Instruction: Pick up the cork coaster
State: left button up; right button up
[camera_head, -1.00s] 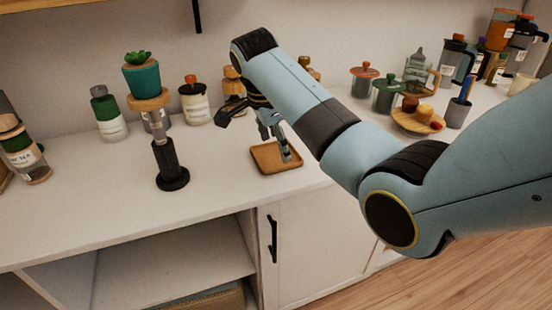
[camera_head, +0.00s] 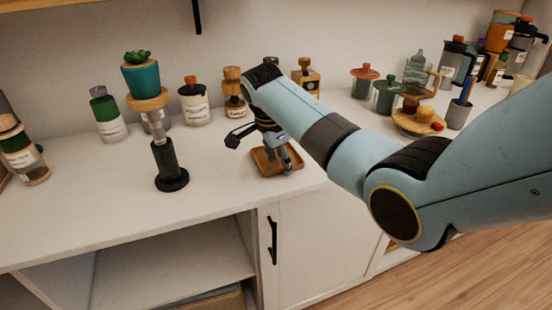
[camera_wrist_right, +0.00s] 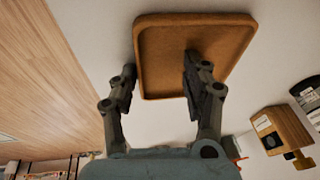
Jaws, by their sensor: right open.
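The cork coaster is a square brown tray with a raised rim (camera_head: 259,167), lying flat near the front edge of the white cabinet top. My right gripper (camera_head: 279,160) points down over it and hides part of it. In the right wrist view the coaster (camera_wrist_right: 222,38) fills the upper middle. There my right gripper (camera_wrist_right: 160,68) is open and empty, its left finger just outside the coaster's left edge and its right finger over the coaster's face. I cannot tell whether a finger touches it. My left gripper is not in view.
A black stand (camera_head: 170,168) with a teal plant pot (camera_head: 141,77) above it stands left of the coaster. Jars (camera_head: 195,105) and wooden-topped bottles (camera_head: 233,95) stand behind. A round wooden board (camera_head: 412,125) is at right.

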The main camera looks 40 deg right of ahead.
jog(key=shift+s+f, duration=0.1)
jog(key=shift+s, duration=0.05)
grip_shut()
jog(key=shift+a, duration=0.1)
